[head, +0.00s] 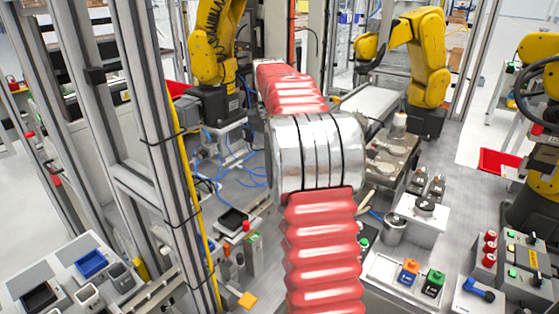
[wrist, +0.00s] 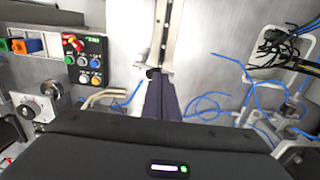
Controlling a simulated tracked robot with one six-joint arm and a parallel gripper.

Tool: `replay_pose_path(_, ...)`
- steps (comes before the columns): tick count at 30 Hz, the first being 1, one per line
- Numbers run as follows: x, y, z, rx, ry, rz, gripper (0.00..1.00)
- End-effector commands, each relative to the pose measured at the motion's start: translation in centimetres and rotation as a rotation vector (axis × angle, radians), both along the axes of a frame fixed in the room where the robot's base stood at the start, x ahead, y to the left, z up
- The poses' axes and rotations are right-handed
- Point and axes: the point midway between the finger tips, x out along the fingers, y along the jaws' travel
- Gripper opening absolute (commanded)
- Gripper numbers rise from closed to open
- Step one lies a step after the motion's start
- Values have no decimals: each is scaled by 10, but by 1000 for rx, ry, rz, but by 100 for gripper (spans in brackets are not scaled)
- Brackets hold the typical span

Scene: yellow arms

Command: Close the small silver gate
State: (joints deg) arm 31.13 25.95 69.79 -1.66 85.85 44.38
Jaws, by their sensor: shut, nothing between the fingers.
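In the wrist view my gripper (wrist: 160,78) shows as two dark fingers close together, shut and empty. Its tips are at the lower end of a narrow silver upright piece (wrist: 164,42) with a bracket-like foot. I cannot tell whether the tips touch it, or whether this piece is part of the small silver gate. No gate is clearly recognisable in either view. In the head view my red and silver arm covers the middle of the scene and the gripper is hidden.
A control panel with colored buttons (wrist: 88,60) stands left in the wrist view. Blue cables (wrist: 233,73) lie to the right. In the head view, yellow robot arms (head: 424,58) stand behind, aluminium posts (head: 140,110) on the left, and a white box (head: 418,215) on the right.

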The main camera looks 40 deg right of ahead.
Motion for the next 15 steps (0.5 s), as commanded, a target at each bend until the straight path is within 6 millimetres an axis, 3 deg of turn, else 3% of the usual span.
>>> replay_pose_path(15, 26, 9, -21, 0, -1, 5, 0)
